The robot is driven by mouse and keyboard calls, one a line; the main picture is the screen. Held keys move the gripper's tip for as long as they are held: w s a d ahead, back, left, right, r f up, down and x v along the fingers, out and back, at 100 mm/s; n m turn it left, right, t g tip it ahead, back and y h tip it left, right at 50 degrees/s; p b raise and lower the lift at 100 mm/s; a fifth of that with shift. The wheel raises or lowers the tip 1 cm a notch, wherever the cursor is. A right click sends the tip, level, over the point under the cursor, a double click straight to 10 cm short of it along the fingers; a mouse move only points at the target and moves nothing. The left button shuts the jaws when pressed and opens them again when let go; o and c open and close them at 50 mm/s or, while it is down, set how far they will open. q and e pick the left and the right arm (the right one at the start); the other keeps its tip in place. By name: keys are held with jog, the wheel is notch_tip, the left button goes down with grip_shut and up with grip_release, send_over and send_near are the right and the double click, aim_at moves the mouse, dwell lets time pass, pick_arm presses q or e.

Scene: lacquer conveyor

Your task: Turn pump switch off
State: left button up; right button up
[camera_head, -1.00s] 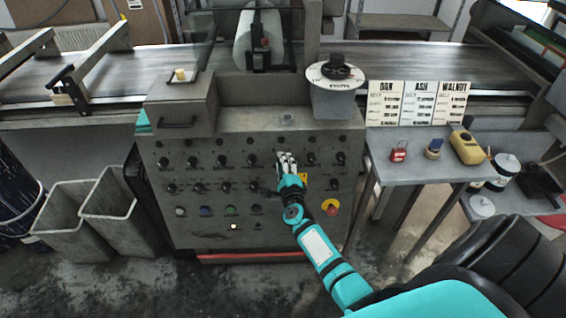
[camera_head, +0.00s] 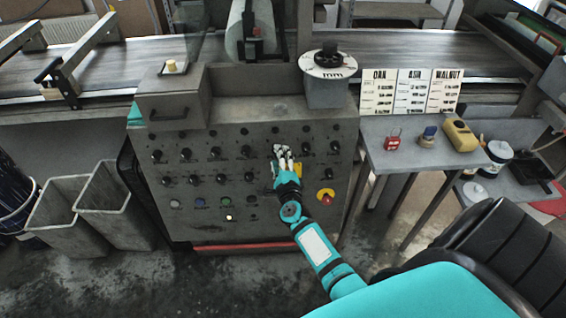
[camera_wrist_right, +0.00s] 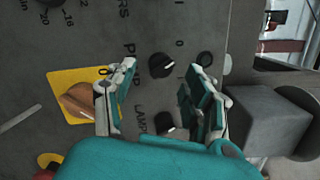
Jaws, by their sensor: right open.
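The grey control panel (camera_head: 240,218) carries rows of black knobs. My right gripper (camera_head: 283,152) is at the panel's upper right part, its fingers towards the panel face. In the right wrist view my right gripper (camera_wrist_right: 161,72) is open, with a black rotary knob (camera_wrist_right: 157,68) showing between its fingertips. This knob has a white pointer mark and 0 and 1 marks beside it. A label starting with P is beside it, partly hidden by a finger. I cannot tell whether the fingers touch the knob. My left gripper is out of view.
A second black knob (camera_wrist_right: 166,123) beside a LAMP label sits close by. An orange-brown switch (camera_wrist_right: 78,103) on a yellow plate is just left of the fingers. A red emergency button (camera_head: 326,196) is lower right. A side table (camera_head: 398,155) stands right of the panel.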

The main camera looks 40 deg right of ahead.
jog(key=v, duration=0.9)
jog(key=shift+s, duration=0.3)
jog(key=shift+a, duration=0.15)
